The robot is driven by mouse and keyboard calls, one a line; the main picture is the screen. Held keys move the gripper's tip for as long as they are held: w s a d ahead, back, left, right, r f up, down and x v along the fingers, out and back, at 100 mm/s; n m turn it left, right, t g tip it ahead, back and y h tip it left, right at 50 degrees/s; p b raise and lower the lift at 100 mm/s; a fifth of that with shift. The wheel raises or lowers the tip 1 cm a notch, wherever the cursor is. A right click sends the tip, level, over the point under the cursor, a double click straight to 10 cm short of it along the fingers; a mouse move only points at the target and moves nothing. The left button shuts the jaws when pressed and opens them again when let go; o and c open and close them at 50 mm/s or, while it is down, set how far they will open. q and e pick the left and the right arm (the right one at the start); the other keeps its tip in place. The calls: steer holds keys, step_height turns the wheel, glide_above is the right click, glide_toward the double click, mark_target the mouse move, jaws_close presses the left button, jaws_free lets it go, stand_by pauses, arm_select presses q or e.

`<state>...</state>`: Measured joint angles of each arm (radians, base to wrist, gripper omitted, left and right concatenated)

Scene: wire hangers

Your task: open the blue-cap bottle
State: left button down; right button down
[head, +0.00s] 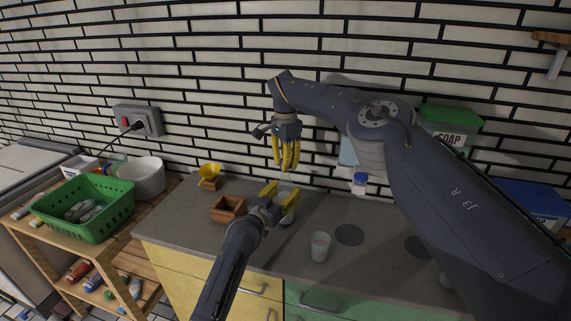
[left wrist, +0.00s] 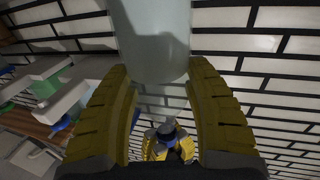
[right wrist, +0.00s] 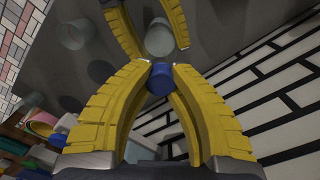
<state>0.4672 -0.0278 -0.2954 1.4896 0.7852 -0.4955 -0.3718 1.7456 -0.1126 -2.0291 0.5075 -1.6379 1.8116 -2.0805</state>
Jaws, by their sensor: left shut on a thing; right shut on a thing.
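My left gripper (head: 281,196) is shut on the translucent bottle (head: 287,216), low over the counter. In the left wrist view the bottle (left wrist: 152,40) is a pale cylinder between the yellow fingers. My right gripper (head: 286,166) is directly above, fingers pointing down. In the right wrist view its fingertips are shut on the blue cap (right wrist: 160,79). Beyond the cap the round bottle (right wrist: 159,40) shows between the left fingers, and the cap appears apart from it. The right fingers hide the cap in the head view.
Another blue-topped container (head: 360,182) stands near the brick wall. My right arm covers the right side.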

steer(key=shift+r, duration=2)
arm_select(q)
steer(key=c, duration=0.5)
jaws_free()
steer(key=shift+o, duration=0.2)
steer(key=shift+s, duration=0.15)
